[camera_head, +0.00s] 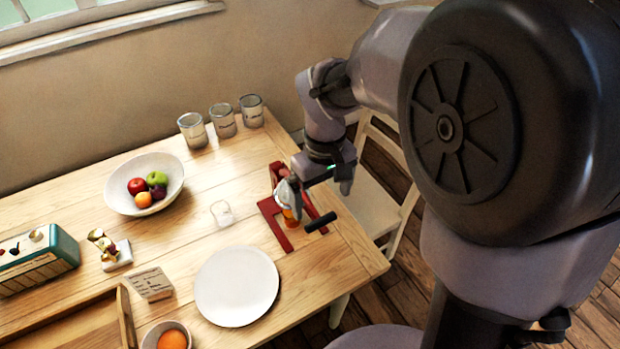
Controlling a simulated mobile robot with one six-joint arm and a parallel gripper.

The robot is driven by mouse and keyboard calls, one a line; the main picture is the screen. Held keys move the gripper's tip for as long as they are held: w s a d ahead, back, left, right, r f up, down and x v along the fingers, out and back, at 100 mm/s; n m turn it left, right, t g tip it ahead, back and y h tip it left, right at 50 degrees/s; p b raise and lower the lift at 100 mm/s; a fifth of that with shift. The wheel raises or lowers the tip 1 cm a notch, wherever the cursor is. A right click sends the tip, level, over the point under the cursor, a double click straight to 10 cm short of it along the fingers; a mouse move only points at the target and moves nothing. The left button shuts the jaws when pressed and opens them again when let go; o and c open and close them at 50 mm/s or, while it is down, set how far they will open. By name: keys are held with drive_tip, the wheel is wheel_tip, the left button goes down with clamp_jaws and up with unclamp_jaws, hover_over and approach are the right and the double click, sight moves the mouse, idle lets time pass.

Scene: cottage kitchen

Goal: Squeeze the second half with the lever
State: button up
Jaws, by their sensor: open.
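A red lever press (272,212) stands near the right end of the wooden table. Its lever ends in a black handle (320,222) that points to the right, low over the table edge. Something orange (291,214) shows at the press, partly hidden; I cannot tell if it is a fruit half or juice. My gripper (318,192) is open above the press and close to the handle, with no visible hold on it. It hides part of the press. A small clear glass (222,214) stands on the table left of the press.
A white plate (237,286) lies in front of the press. A bowl with an orange (172,339) is at the front, a fruit bowl (121,196) at the left. Several jars (223,121) line the wall. A chair (384,180) stands at the right edge.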

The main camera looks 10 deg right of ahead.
sight(321, 219)
wheel_tip(321, 219, down, 7)
drive_tip(key=shift+f+b, duration=0.1)
drive_tip(key=shift+b, duration=1.1)
